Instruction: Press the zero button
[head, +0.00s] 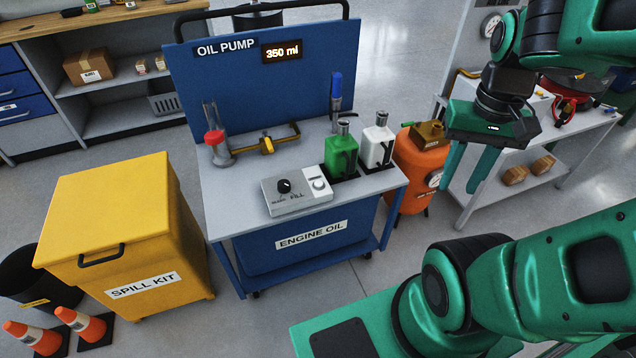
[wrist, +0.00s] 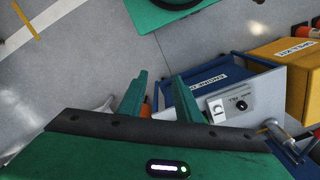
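A grey control box (head: 297,189) lies on the oil pump cart's top (head: 228,187). It carries a black knob (head: 284,186) beside small lettering and a white plate with a round control (head: 318,183); I cannot read a zero mark. The display (head: 282,52) on the blue back panel reads 350 ml. In the wrist view the box (wrist: 232,103) lies right of my fingers, with the knob (wrist: 241,105) and round control (wrist: 217,108) visible. My gripper (head: 461,190) is open and empty, pointing down, right of the cart and apart from it; its fingers (wrist: 160,76) are spread.
Green (head: 341,157) and white (head: 377,147) bottles stand behind and right of the box. An orange tank (head: 420,160) stands between cart and gripper. A yellow spill kit (head: 125,220) is at left. A bench (head: 560,160) is at right. Floor in front of the cart is partly clear.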

